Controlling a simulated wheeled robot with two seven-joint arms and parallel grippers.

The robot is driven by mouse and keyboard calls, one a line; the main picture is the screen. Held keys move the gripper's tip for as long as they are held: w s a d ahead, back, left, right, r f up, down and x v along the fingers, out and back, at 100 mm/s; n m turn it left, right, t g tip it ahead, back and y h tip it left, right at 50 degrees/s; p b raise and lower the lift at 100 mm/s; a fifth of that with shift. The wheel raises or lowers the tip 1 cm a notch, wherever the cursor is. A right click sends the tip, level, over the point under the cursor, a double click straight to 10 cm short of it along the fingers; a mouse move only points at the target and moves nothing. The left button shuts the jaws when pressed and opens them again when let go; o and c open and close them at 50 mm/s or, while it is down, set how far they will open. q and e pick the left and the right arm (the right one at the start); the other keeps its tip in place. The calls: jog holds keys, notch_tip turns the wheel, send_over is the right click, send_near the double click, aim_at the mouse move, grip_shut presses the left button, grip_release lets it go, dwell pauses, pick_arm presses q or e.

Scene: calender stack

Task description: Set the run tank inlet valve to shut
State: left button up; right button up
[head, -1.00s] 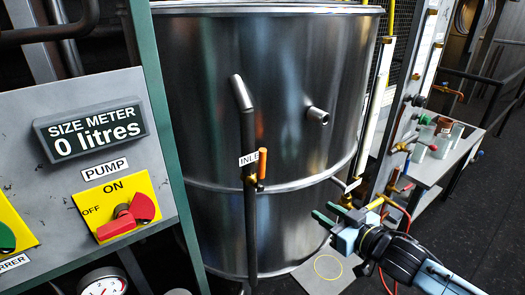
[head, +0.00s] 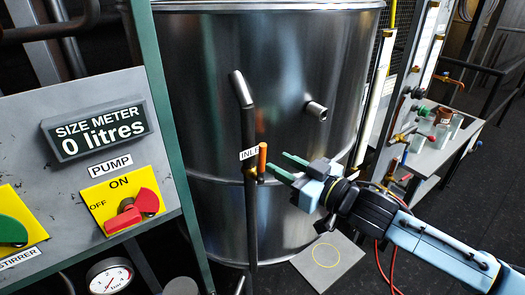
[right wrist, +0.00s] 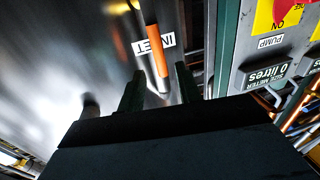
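The inlet valve's orange lever (head: 262,160) stands upright on the dark vertical pipe (head: 250,215) in front of the steel tank (head: 215,110). A white INLET label (head: 248,154) sits beside it. My right gripper (head: 283,167) is open, its green fingertips just right of the lever. In the right wrist view the lever (right wrist: 157,56) lies ahead of and between the two dark fingers (right wrist: 158,85), with the label (right wrist: 154,43) across the pipe. Whether a finger touches the lever cannot be told. My left gripper is not in view.
A control panel (head: 70,195) with a "0 litres" size meter (head: 97,130) and a red pump switch (head: 125,217) stands at the left. A floor plate with a yellow ring (head: 328,270) lies below my right arm. A side table with bottles (head: 440,130) is at the right.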

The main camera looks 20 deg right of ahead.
aim_at(265, 156)
jog(key=p+x, duration=0.1)
jog(key=x, duration=0.5)
jog(key=shift+w+a, duration=0.1)
jog(key=shift+a, duration=0.05)
grip_shut()
